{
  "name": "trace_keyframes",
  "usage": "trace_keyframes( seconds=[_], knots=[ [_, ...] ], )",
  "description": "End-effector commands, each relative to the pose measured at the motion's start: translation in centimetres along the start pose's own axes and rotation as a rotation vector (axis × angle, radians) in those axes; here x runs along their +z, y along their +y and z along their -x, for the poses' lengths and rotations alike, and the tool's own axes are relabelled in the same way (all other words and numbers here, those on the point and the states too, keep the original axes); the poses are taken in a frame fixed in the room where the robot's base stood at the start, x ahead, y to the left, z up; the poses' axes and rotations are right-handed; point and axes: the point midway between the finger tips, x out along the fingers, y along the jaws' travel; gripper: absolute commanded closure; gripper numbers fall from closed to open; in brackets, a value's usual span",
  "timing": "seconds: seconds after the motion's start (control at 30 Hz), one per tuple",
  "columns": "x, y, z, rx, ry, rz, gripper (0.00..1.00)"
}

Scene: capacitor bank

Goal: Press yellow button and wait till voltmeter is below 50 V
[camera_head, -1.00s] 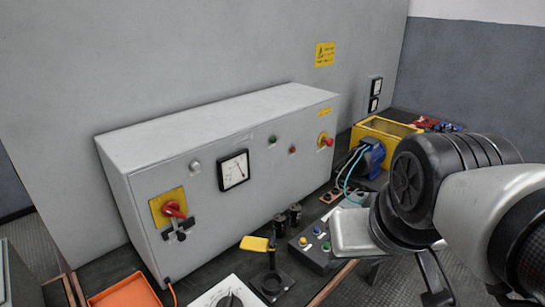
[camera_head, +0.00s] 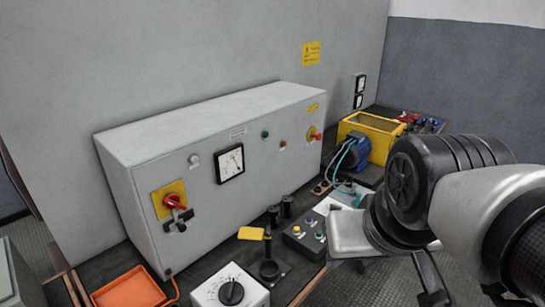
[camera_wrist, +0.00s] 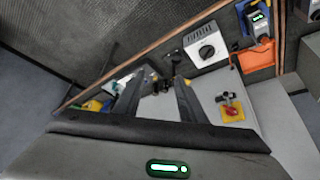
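The yellow button (camera_head: 297,230) sits on a small dark button box (camera_head: 305,245) in front of the grey cabinet (camera_head: 120,185), beside a green-blue button (camera_head: 319,235). The voltmeter (camera_head: 229,164) is a square white dial with a black frame on the cabinet front. Its needle shows, but the scale is too small to read. My gripper (camera_wrist: 158,88) shows two dark fingers standing apart in the wrist view, with nothing clearly held between them. In the head view my wrist is at the right, beside the button box, and the fingers are hidden.
A red switch on a yellow plate (camera_head: 168,199) is on the cabinet. A yellow-handled stand (camera_head: 251,233), white knob box (camera_head: 232,290) and orange tray (camera_head: 130,289) crowd the bench. A yellow box (camera_head: 371,140) with a blue connector stands behind my arm.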

Motion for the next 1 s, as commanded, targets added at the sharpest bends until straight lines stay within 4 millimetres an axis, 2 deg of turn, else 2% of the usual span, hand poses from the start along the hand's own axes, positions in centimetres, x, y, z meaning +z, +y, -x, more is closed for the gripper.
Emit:
trace_keyframes(
  seconds=[0.03, 0.2, 1.0],
  knots=[
    [-0.01, 0.00, 0.01, 0.000, 0.000, 0.000, 0.72],
    [-0.01, 0.00, 0.01, 0.000, 0.001, 0.000, 1.00],
    [-0.01, 0.00, 0.02, 0.000, 0.001, 0.000, 1.00]
  ],
)
